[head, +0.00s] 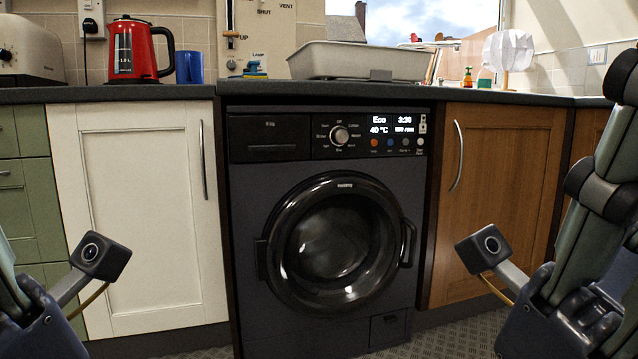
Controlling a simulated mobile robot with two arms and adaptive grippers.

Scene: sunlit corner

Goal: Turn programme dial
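The programme dial (340,134) is a round silver knob on the control panel of a dark washing machine (245,230), with small labels around it. To its right a lit display (392,125) reads Eco, 3:30, 40 °C and a spin speed. The round door (338,242) is shut. My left gripper (30,318) is at the lower left, in front of the cabinets and well away from the dial. My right gripper (565,325) is at the lower right, also far from the dial. The fingertips of both are not clearly shown.
The machine stands between a cream cabinet (140,200) and a brown wooden cabinet (495,190), both with upright handles. On the dark worktop (270,88) above are a red kettle (134,50), blue cup (189,67), toaster (30,50) and grey basin (360,62). The space before the dial is clear.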

